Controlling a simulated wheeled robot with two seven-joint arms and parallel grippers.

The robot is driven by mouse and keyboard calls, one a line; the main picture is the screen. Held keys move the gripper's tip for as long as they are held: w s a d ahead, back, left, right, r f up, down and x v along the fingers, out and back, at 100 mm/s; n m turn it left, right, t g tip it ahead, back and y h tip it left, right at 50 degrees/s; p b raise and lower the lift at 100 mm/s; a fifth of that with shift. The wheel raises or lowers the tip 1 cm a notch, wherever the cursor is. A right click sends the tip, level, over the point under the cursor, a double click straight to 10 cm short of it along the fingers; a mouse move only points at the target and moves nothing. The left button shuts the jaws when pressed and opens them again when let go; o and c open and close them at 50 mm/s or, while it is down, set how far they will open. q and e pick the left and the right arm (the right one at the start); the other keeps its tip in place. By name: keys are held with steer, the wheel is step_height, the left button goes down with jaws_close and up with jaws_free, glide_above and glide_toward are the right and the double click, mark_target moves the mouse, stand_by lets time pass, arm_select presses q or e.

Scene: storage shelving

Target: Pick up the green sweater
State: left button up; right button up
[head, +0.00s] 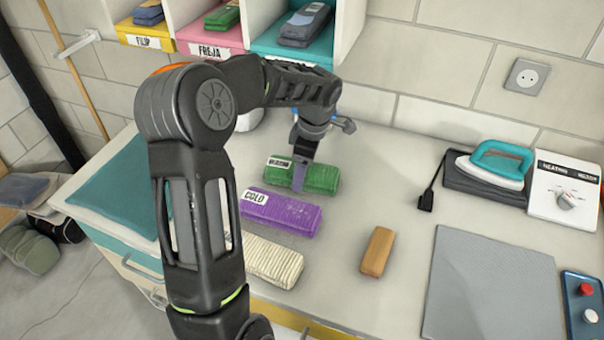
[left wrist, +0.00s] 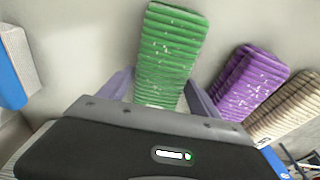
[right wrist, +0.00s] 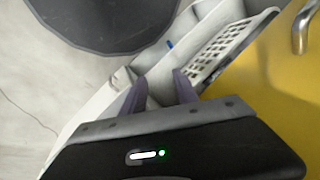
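The green sweater (head: 320,179) is a folded, ribbed bundle with a white label, lying on the counter behind a purple bundle. In the left wrist view the green sweater (left wrist: 168,50) runs between the two fingers. My left gripper (head: 299,182) points down over the middle of the sweater. In its wrist view the left gripper (left wrist: 160,88) is open, with one finger on each side of the sweater and a small gap showing. My right gripper (right wrist: 160,88) is open and empty, low beside a yellow drawer front; the head view does not show it.
A purple bundle (head: 280,213) and a cream bundle (head: 268,260) lie in front of the sweater. A brown block (head: 377,252), grey mat (head: 490,285) and iron (head: 497,165) are to the right. Cubbies with folded clothes (head: 222,17) stand behind. A teal cloth (head: 125,190) lies left.

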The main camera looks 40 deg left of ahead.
arm_select(q)
steer(key=c, duration=1.4)
steer(key=shift+r, duration=0.1)
steer(key=shift+r+b, duration=0.4)
steer(key=shift+r, duration=0.5)
steer(key=shift+w+r, duration=0.1)
steer(key=shift+r, duration=0.55)
steer(key=w+d+b, duration=0.1)
steer(key=d, duration=0.4)
steer(key=w+d+b, duration=0.1)
steer(key=w+d, duration=0.1)
steer(key=d, duration=0.4)
steer(key=w+d+b, duration=0.1)
steer(key=w+d, duration=0.1)
steer(key=d, duration=0.4)
steer(key=shift+w+d+r+b, duration=0.1)
steer(key=shift+w+b, duration=0.05)
steer(key=shift+b, duration=0.2)
